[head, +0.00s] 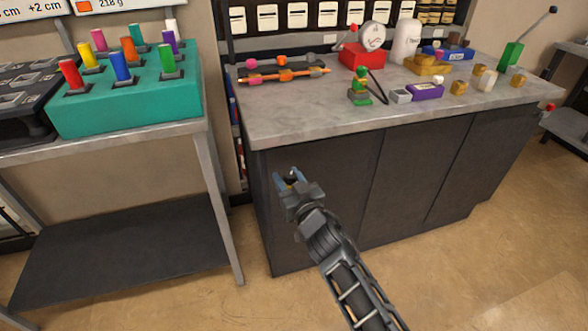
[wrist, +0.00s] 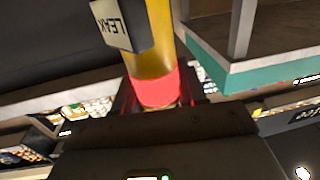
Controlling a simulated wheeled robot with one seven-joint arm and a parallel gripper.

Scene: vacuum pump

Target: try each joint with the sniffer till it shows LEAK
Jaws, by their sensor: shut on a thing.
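My gripper (head: 291,178) is shut on the sniffer, in front of the counter's dark front and below its top. In the wrist view the sniffer (wrist: 153,60) is a yellow rod with a glowing red band, and its small display (wrist: 112,25) reads LEAK, turned over. In the head view the sniffer is small and mostly hidden by the fingers. An orange pipe (head: 309,72) with pink and orange joints lies along the left of the counter top. The sniffer is well apart from these joints. A red box (head: 361,59) with a round gauge stands behind, beside a white jar (head: 406,41).
The grey counter top (head: 290,115) has bare room at its front left. A green valve-like piece (head: 360,94), a purple box (head: 427,91) and several brass pieces stand to the right. A teal block (head: 125,105) with coloured pegs sits on the left bench.

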